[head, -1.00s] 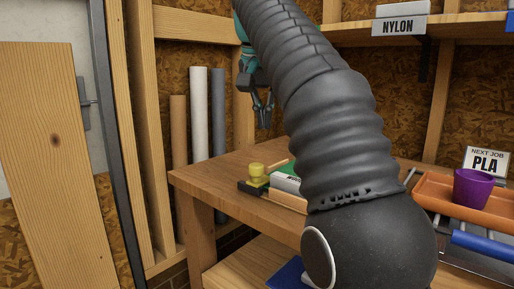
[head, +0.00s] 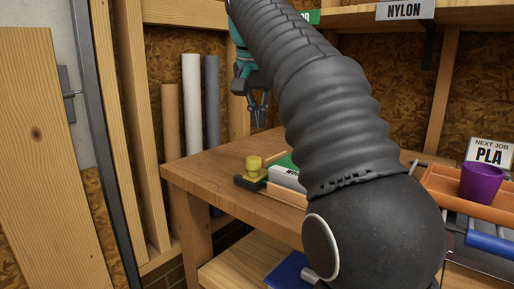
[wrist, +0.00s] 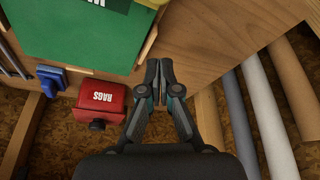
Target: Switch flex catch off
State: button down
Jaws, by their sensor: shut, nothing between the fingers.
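No part in view is labelled as the flex catch, and I cannot pick it out for certain. In the wrist view a small blue fitting (wrist: 50,78) sits on the wood at the left, beside the red RAGS box (wrist: 101,101). My gripper (wrist: 159,64) is shut and empty, its tips in front of a wooden surface, right of the red box. In the head view my gripper (head: 259,114) hangs beyond the bench, near the back wall. My arm covers much of the bench and wall behind it.
A green panel (wrist: 75,30) is close left of my fingertips. Upright rolls (head: 192,105) stand left of the bench (head: 215,172). A purple cup (head: 482,181) stands in an orange tray (head: 440,188) at the right.

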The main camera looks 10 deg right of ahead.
aim_at(257, 166)
jog(key=x, duration=0.7)
jog(key=shift+f, duration=0.1)
jog(key=shift+s+a+b, duration=0.2)
jog(key=shift+s+a, duration=0.1)
jog(key=shift+s, duration=0.3)
jog(key=shift+s+a+b, duration=0.2)
jog(key=shift+s+a, duration=0.15)
jog(key=shift+s, duration=0.3)
jog(key=shift+s+a, duration=0.35)
jog(key=shift+s, duration=0.25)
